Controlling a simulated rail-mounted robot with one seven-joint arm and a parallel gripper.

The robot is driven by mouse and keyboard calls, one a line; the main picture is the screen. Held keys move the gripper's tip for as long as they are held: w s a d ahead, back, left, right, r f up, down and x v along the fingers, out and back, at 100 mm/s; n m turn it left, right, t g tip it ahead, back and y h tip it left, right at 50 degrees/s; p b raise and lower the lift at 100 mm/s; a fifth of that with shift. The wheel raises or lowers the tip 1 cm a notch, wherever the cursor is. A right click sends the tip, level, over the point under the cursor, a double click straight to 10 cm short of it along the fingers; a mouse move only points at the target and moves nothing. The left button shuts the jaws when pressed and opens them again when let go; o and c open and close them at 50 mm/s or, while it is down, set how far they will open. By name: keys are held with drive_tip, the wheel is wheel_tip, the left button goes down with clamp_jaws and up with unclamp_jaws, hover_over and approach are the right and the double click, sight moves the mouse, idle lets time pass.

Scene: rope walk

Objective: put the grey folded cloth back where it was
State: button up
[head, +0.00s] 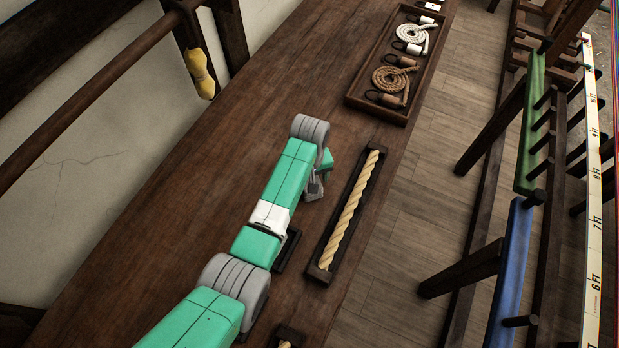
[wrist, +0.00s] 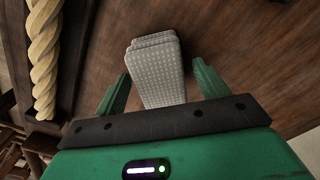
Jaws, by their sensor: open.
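The grey folded cloth (wrist: 157,70) shows in the wrist view as a light grey, dotted, layered pad against the brown wooden bench top. My gripper (wrist: 160,82) is open, with one green finger on each side of the cloth. There are visible gaps between the fingers and the cloth. I cannot tell whether the cloth rests flat on the wood. In the head view my gripper (head: 315,185) is low over the bench, left of the long rope tray. The small grey shape there is too unclear to tell as cloth or gripper.
A long dark tray (head: 316,272) holds a thick rope (head: 350,208) close to the right of my gripper; the rope also shows in the wrist view (wrist: 44,55). A tray (head: 357,104) with coiled ropes lies farther back. The bench (head: 200,190) left of my arm is clear.

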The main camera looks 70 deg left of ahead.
wheel_tip(320, 180, up, 12)
drive_tip(key=p, duration=0.3)
drive_tip(key=shift+r, duration=0.15)
drive_tip(key=w+d+r+m+t+y, duration=0.35)
drive_tip(key=w+r, duration=0.45)
drive_tip(key=w, duration=0.3)
drive_tip(key=w+d+r+m+t+y, duration=0.1)
drive_tip(key=w+d+r+m+t, duration=0.3)
drive_tip(key=d+r, duration=0.55)
drive_tip(key=w+d+r+m+t, duration=0.3)
drive_tip(key=w+d+r+t, duration=0.35)
drive_tip(key=r, duration=0.65)
drive_tip(key=s+d+r+m+t+h, duration=0.1)
drive_tip(key=s+d+r+m+t, duration=0.3)
drive_tip(key=d+r, duration=1)
drive_tip(key=s+d+r+m+t+h, duration=0.3)
drive_tip(key=s+d+r+t, duration=0.4)
drive_tip(key=s+d+r, duration=0.2)
wheel_tip(320, 180, up, 2)
drive_tip(key=shift+s+r, duration=0.15)
drive_tip(key=shift+s, duration=0.85)
drive_tip(key=shift+h, duration=0.25)
